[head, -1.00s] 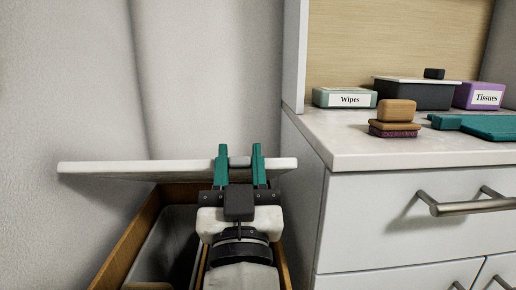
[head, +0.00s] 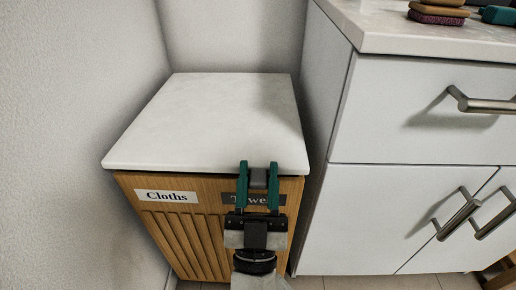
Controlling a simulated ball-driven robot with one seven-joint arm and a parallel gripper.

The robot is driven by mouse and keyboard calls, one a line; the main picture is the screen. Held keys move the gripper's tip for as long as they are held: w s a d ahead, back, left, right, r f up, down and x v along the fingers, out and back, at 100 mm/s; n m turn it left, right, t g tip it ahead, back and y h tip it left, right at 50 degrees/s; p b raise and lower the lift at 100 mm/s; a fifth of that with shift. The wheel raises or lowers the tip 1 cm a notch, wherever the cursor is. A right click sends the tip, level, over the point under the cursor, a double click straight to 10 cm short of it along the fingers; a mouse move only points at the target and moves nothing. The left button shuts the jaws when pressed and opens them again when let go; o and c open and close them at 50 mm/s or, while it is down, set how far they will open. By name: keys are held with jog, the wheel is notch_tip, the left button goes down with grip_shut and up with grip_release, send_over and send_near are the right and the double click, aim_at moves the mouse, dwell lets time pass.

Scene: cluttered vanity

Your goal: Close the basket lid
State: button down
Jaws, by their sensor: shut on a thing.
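The basket (head: 190,240) is a wooden box with a slatted front. It stands in the corner, left of the white cabinet. Its white lid (head: 215,115) lies flat across the top, with no clear gap at the front edge. My gripper (head: 258,172) is at the lid's front edge, right of its middle. The inside of the basket is hidden under the lid.
A label reading Cloths (head: 166,196) is on the basket's front left; a dark label (head: 232,199) is partly behind my gripper. The white cabinet (head: 400,130) with bar handles stands close on the right. Walls stand behind and to the left.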

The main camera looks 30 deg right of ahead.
jog(key=f, duration=0.2)
jog(key=shift+w+d+f, duration=0.2)
jog(key=shift+d+f, duration=0.05)
jog(key=shift+f, duration=0.15)
jog(key=c, duration=0.8)
grip_release()
jog(key=shift+d, duration=0.1)
jog(key=shift+o, duration=0.2)
jog(key=p+v, duration=0.1)
jog(key=v, duration=0.9)
jog(key=shift+s+a+f+t, duration=0.2)
jog(key=shift+a+t, duration=0.05)
jog(key=shift+t, duration=0.05)
